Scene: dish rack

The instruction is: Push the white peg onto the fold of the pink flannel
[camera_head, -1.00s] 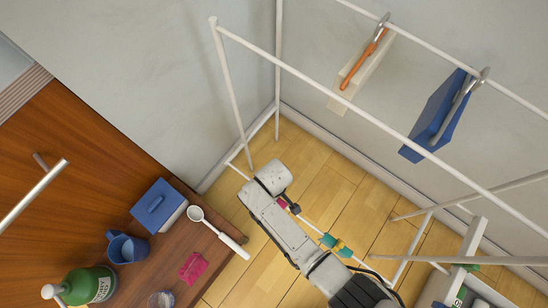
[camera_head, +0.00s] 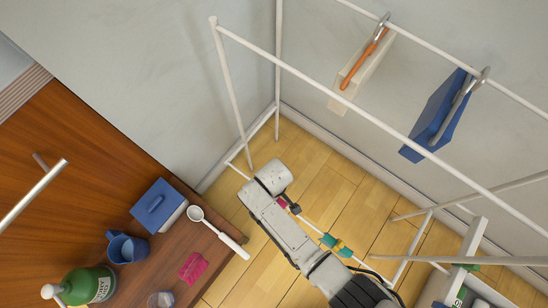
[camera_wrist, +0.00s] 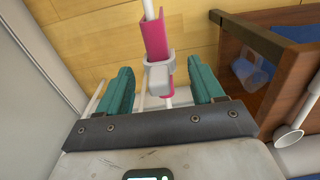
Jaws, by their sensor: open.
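In the wrist view, the pink flannel (camera_wrist: 156,35) hangs folded over a thin white rail. The white peg (camera_wrist: 160,72) is at the near end of the flannel, its ring-shaped part overlapping the pink edge in the picture. I cannot tell how far it sits on the fold. My gripper (camera_wrist: 165,86) is open, with one teal finger on each side of the peg and a visible gap on both sides. In the head view, my arm hides the peg and most of the flannel; a small pink patch (camera_head: 282,202) shows beside the wrist.
A wooden counter (camera_head: 90,170) at left holds a blue box (camera_head: 157,205), blue mug (camera_head: 127,247), white ladle (camera_head: 215,230), pink cloth (camera_head: 193,267) and green bottle (camera_head: 88,286). White rack rails (camera_head: 350,100) cross above; an orange-handled tool (camera_head: 362,62) and blue dustpan (camera_head: 437,115) hang there.

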